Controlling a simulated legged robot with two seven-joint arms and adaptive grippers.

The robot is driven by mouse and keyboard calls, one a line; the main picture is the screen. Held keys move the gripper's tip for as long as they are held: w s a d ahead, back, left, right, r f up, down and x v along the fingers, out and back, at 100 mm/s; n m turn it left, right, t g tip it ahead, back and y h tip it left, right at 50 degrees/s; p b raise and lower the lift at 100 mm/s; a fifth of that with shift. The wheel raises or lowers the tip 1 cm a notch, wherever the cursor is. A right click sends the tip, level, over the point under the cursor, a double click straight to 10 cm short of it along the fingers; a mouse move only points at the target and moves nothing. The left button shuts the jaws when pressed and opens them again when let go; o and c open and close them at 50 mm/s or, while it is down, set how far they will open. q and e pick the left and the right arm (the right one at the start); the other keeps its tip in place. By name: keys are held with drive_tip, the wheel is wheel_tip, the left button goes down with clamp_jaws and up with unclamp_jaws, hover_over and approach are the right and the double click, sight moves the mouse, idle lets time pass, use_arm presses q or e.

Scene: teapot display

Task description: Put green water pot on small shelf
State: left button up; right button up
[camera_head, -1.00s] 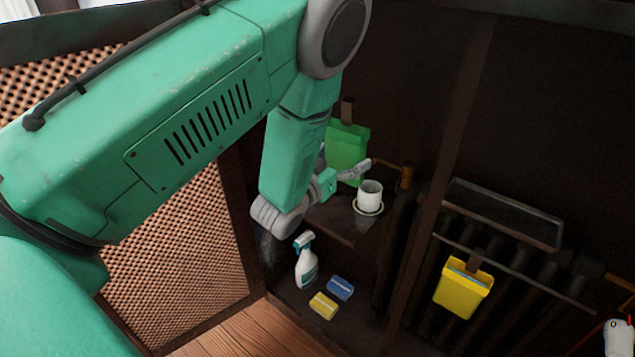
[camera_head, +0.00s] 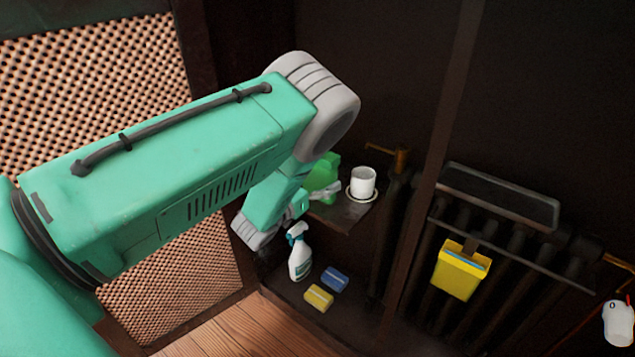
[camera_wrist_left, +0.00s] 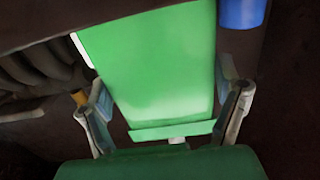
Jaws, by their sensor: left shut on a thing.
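The green water pot (camera_head: 326,172) is partly hidden behind my left arm in the head view. My left gripper (camera_head: 322,193) is shut on it, one grey finger showing along its lower front. In the left wrist view the pot (camera_wrist_left: 150,65) fills the middle between the two fingers of the left gripper (camera_wrist_left: 165,112). The small dark shelf (camera_head: 345,216) bears a white cup (camera_head: 363,181) on a saucer, just right of the pot. The pot is at the shelf's left part; I cannot tell whether its base touches the shelf. My right gripper is not in view.
A spray bottle (camera_head: 299,254), a blue sponge (camera_head: 335,279) and a yellow sponge (camera_head: 319,297) are below the shelf. A yellow pot (camera_head: 461,271) hangs on the dark radiator (camera_head: 512,262) at right. A brass valve (camera_head: 400,158) is behind the cup.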

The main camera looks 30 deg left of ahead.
use_arm(q)
drive_tip(key=shift+r, duration=0.1)
drive_tip(key=o, duration=0.8)
